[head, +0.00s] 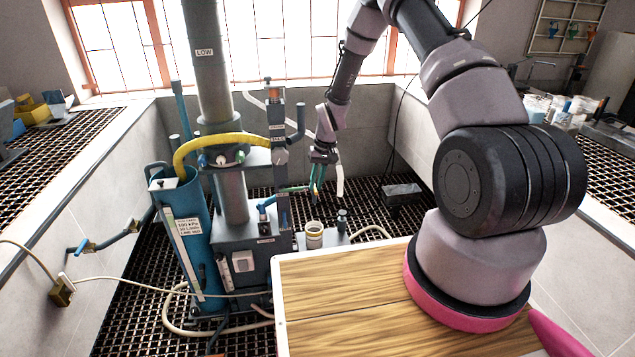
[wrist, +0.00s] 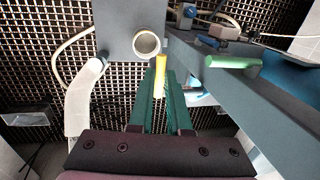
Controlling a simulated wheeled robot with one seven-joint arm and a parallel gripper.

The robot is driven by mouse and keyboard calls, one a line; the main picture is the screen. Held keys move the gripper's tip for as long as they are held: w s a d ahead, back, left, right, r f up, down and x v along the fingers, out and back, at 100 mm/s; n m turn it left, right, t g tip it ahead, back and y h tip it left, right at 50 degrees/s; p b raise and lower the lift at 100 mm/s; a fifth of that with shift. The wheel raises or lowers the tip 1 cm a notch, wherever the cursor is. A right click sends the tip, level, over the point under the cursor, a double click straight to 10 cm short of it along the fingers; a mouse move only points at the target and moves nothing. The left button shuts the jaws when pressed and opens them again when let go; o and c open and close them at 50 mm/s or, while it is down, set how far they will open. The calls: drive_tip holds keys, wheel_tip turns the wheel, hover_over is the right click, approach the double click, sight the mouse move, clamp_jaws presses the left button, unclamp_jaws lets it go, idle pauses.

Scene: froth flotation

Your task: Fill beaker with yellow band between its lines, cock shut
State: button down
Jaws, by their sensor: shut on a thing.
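The beaker with the yellow band (head: 314,236) stands upright on a grey ledge at the foot of the machine. In the wrist view I look down into its round mouth (wrist: 147,43); the inside looks pale, and I cannot read a level or the lines. My gripper (head: 317,190) is above and behind the beaker in the head view. Its green fingers, seen in the wrist view (wrist: 158,95), are shut on a narrow yellow bar (wrist: 161,75). The bar's far end comes close to the beaker's rim in that picture. I cannot tell whether this bar is the cock's handle.
A green rod (wrist: 232,62) sticks out beside the grey column. A blue cylinder (head: 187,240) and a yellow hose (head: 215,148) stand left. A pale curved tube (wrist: 84,95) is left of my fingers. A wooden top (head: 345,300) lies in front; grated floor surrounds the machine.

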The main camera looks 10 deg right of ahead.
drive_tip(key=shift+a, duration=0.1)
idle(0.4)
drive_tip(key=c, duration=0.9)
unclamp_jaws()
drive_tip(key=shift+o, duration=0.2)
drive_tip(key=shift+r, duration=0.15)
wheel_tip(320, 180, up, 10)
drive_tip(key=d, duration=0.2)
drive_tip(key=shift+r, duration=0.25)
